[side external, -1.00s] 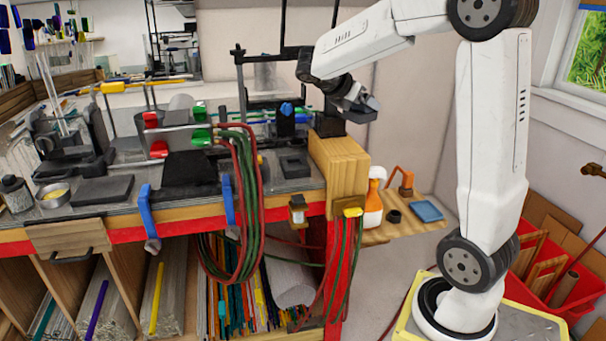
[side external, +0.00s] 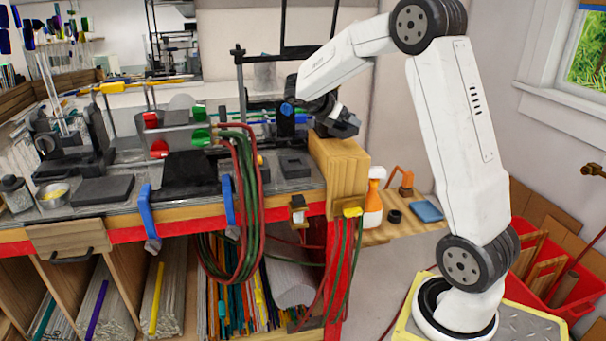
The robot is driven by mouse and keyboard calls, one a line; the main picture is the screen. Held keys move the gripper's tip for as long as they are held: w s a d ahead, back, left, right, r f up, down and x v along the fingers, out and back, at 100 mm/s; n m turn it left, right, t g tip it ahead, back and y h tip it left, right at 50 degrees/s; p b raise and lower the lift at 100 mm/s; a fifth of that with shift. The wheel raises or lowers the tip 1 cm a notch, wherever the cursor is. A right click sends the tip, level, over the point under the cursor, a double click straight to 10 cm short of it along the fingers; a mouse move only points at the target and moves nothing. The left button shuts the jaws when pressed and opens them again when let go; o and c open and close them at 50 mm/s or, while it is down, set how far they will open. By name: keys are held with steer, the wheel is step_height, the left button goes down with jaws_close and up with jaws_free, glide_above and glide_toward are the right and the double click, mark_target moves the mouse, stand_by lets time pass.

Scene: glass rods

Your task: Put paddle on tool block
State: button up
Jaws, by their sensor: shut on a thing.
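The tool block appears to be the light wooden block (side external: 342,180) at the right end of the bench. My gripper (side external: 345,126) is dark grey and low over the top of this block, at its back edge. It is shut on a small dark piece that looks like the paddle, but the piece blends with the jaws and its outline is hard to make out. I cannot tell whether it touches the block. The gripper hides part of the block's top.
A burner with red and green valves (side external: 185,138) and hanging hoses (side external: 245,200) stands left on the bench. Dark stands (side external: 286,118) are close to the gripper's left. A side shelf (side external: 385,235) holds a spray bottle (side external: 373,203) and a blue pad (side external: 426,210).

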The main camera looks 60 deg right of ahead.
mark_target(337, 126)
steer(key=shift+w+d+f, duration=0.1)
steer(key=shift+w+f, duration=0.05)
steer(key=shift+f, duration=1.65)
steer(key=shift+f, duration=0.1)
steer(key=o, duration=1.2)
steer(key=v, duration=1.2)
